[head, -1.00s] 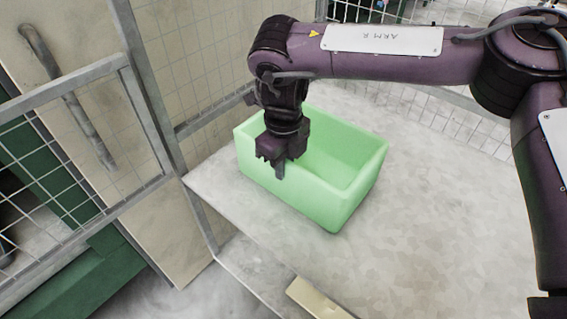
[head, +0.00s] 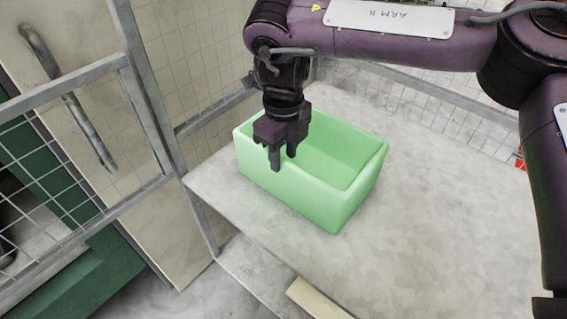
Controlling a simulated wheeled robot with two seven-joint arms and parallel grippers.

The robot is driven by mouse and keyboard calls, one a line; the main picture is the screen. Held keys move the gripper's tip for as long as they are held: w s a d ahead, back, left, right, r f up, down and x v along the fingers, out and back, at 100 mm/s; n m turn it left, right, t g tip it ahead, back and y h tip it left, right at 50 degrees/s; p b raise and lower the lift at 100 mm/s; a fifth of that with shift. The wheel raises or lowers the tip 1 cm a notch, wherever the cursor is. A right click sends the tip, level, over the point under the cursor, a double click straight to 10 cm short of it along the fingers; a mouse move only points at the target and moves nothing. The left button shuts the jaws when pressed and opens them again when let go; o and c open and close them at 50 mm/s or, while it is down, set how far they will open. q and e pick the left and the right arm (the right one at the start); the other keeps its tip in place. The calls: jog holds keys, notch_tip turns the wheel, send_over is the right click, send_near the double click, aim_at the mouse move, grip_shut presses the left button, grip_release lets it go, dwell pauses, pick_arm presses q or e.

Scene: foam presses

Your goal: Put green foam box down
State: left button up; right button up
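The green foam box (head: 325,204) stands upright on the grey tabletop, open side up, and looks empty. My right gripper (head: 283,161) points down at the box's near left wall, from above. Its two fingers are apart, with a gap between them. The front fingertip overlaps the rim in the picture, and I cannot tell whether it touches. My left gripper is not in view.
The grey tabletop (head: 440,220) is clear to the right of the box. A mesh fence with metal posts (head: 150,110) stands at the left, close to the table's left corner. Another mesh panel (head: 415,100) runs behind the table. A pale strip (head: 318,299) lies at the front edge.

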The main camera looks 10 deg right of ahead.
notch_tip(320, 180, up, 8)
jog(key=p, duration=0.1)
jog(key=shift+r, duration=0.2)
jog(key=shift+s+f, duration=0.1)
dwell(0.3)
